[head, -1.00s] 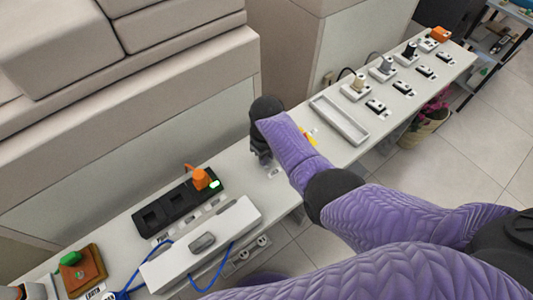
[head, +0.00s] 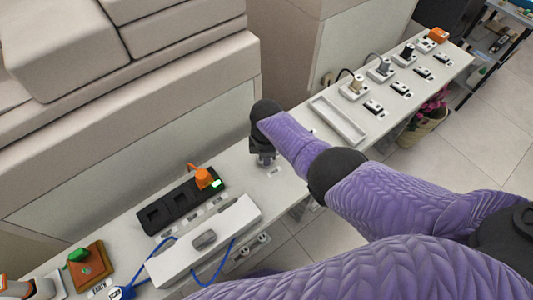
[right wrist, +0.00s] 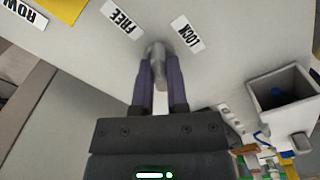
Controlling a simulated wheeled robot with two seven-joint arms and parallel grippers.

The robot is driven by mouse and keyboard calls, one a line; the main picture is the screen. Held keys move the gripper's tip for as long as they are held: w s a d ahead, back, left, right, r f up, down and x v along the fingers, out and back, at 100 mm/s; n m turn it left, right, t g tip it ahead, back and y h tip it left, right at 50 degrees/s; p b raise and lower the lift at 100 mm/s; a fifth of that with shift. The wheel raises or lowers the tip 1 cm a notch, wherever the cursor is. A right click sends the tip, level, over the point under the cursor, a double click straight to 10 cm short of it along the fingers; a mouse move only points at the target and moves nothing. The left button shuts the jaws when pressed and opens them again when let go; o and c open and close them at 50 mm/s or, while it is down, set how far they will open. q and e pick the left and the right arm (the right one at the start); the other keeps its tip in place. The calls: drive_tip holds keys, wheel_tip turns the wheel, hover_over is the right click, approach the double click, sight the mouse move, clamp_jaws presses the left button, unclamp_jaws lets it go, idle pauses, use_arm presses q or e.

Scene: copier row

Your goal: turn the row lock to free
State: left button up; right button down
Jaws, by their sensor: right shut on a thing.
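The row lock shows in the right wrist view as a grey lever (right wrist: 155,50) on a pale surface. The FREE label (right wrist: 123,19) is on its upper left and the LOCK label (right wrist: 187,34) on its upper right. The lever points up between the two labels. My right gripper (right wrist: 158,66) is shut on the lever, one finger on each side. In the head view my right gripper (head: 263,158) is down at the middle of the long bench (head: 237,167), and the lever is hidden there. My left gripper is not in view.
A black socket strip (head: 178,203) with an orange plug (head: 203,177) and a white box (head: 230,225) with blue cable lie left of the gripper. A shallow tray (head: 338,121) and several plugs and switches stand to the right. Beige copiers (head: 150,130) wall the back.

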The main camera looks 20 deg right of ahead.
drive_tip(key=n, duration=0.6)
drive_tip(key=shift+n, duration=0.4)
idle(0.4)
drive_tip(key=c, duration=0.6)
unclamp_jaws()
drive_tip(key=shift+c, duration=0.2)
wheel_tip(320, 180, up, 10)
drive_tip(key=p, duration=0.6)
drive_tip(key=shift+p, duration=0.3)
drive_tip(key=shift+f, duration=0.1)
